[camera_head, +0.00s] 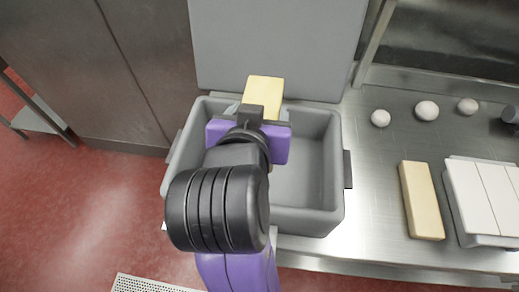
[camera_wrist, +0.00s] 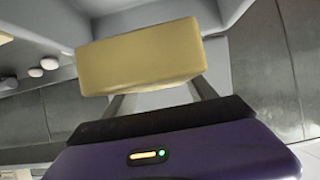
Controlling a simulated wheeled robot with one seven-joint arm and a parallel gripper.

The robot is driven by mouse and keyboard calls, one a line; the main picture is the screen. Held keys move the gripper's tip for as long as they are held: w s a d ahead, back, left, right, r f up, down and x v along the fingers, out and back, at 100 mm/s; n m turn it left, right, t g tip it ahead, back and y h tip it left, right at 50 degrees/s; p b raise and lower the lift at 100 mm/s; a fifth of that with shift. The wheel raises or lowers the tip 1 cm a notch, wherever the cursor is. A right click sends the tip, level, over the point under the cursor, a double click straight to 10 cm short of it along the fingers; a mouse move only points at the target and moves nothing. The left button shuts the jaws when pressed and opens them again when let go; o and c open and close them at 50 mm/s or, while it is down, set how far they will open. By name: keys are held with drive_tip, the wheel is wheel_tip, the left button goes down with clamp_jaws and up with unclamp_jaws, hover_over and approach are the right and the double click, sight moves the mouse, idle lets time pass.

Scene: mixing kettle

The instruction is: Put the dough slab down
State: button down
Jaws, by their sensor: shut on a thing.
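A pale yellow dough slab (camera_head: 264,92) is held at the end of my gripper (camera_head: 257,106), over the back part of an open grey bin (camera_head: 333,150). In the wrist view the slab (camera_wrist: 140,55) spans between the two fingers of my gripper (camera_wrist: 160,97), which is shut on it. The slab appears above the bin floor; its exact height is hard to tell. My arm hides the bin's left interior. A second pale yellow slab (camera_head: 421,200) lies on the steel counter to the right.
The bin's grey lid (camera_head: 278,45) stands raised behind it. Several white round pieces, one of them an egg-like ball (camera_head: 427,110), lie on the steel counter (camera_head: 375,180). A grey tray with white blocks (camera_head: 485,197) sits at the right. The bin's right half is empty.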

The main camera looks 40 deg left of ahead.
wheel_tip(320, 180, down, 12)
drive_tip(key=shift+f, duration=0.15)
idle(0.4)
drive_tip(key=shift+f, duration=0.35)
drive_tip(key=shift+f, duration=0.25)
drive_tip(key=shift+c, duration=1.4)
unclamp_jaws()
